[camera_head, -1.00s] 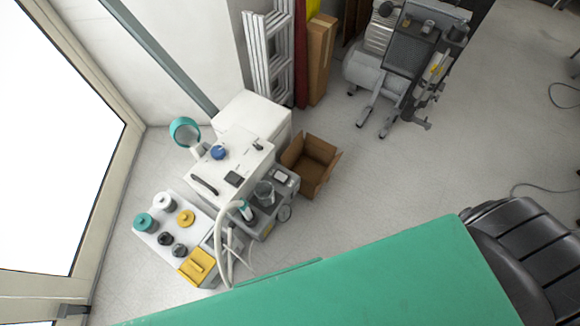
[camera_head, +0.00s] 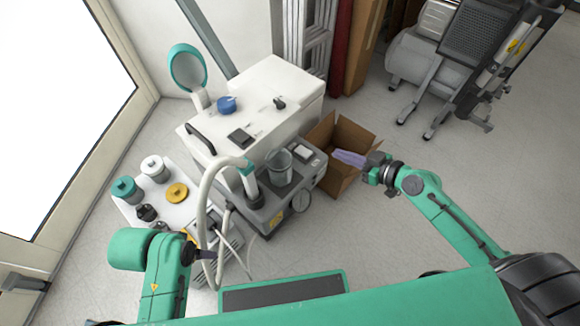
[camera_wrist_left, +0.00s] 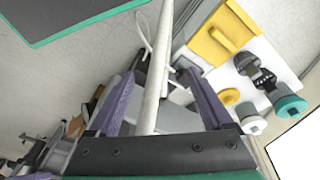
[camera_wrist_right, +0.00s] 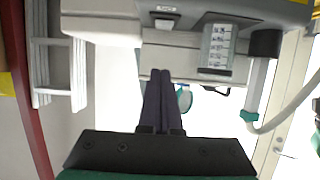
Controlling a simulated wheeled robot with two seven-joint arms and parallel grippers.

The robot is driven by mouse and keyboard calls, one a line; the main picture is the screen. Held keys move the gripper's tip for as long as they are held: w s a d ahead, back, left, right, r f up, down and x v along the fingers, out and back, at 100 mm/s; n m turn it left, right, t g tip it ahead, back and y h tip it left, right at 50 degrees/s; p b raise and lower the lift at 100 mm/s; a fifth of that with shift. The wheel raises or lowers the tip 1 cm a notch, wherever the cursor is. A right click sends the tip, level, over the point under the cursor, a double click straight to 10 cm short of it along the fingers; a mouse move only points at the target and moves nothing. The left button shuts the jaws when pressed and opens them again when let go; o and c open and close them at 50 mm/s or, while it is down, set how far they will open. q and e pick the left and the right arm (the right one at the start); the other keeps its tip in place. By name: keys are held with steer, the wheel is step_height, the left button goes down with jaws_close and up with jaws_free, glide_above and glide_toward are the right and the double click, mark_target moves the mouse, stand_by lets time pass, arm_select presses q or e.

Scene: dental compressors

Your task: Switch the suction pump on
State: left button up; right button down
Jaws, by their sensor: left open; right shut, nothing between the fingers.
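The suction pump (camera_head: 285,205) is a grey unit with a clear jar (camera_head: 278,168), a round gauge (camera_head: 301,200) and a pale switch (camera_head: 303,151) on top. It stands in front of a white cabinet. In the right wrist view the switch (camera_wrist_right: 165,23) shows at the top, beside the labelled jar (camera_wrist_right: 216,46). My right gripper (camera_head: 340,156) is shut and empty, right of the pump and apart from it, above the cardboard box. My left gripper (camera_head: 208,256) is open at the pump's left. In the left wrist view a pale hose (camera_wrist_left: 157,70) passes between its fingers, ungripped.
An open cardboard box (camera_head: 335,135) stands right of the pump. The white cabinet (camera_head: 262,105) carries a blue knob and a black switch. A white tray (camera_head: 185,208) with several jars and a yellow part lies left. A grey machine (camera_head: 440,65) stands at upper right.

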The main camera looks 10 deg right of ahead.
arm_select(q)
steer(key=shift+r, duration=0.3)
arm_select(e)
steer(key=shift+a+r, duration=0.2)
steer(key=shift+r, duration=0.1)
glide_above(303, 151)
steer(key=s+d, duration=0.3)
step_height(303, 151, down, 4)
steer(key=shift+a+r, duration=0.15)
steer(key=shift+r, duration=0.1)
step_height(303, 151, down, 4)
steer(key=shift+r+b, duration=0.1)
steer(key=shift+b, duration=0.95)
arm_select(q)
steer(key=w+d+f+t+h, duration=0.2)
steer(key=w+d+f+t, duration=0.1)
steer(key=w+d+f, duration=0.1)
steer(key=shift+w+d+f+m, duration=0.25)
steer(key=shift+d+f, duration=0.25)
steer(key=shift+d, duration=0.5)
